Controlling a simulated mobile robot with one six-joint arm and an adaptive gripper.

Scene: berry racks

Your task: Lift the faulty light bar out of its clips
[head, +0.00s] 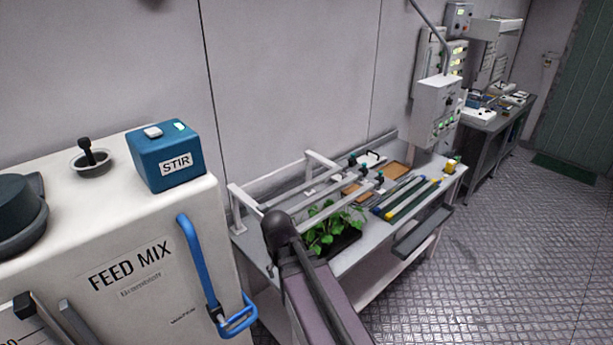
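Several pale light bars (335,207) lie across a white rack frame (245,198) on the bench in the head view. Their far ends carry dark and teal connectors. The bars look unlit, and I cannot tell which one is faulty. The clips are too small to make out. My arm rises in the foreground and covers part of the rack's near side. My gripper is not recognizable in this view, so I see nothing held.
Leafy plants (330,232) stand in a dark tray under the bars. Bars with yellow and blue ends (412,200) lie to the right on the bench (352,262). A feed mix cabinet (150,235) with a blue handle (197,262) stands at left. Metal floor (500,260) is open at right.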

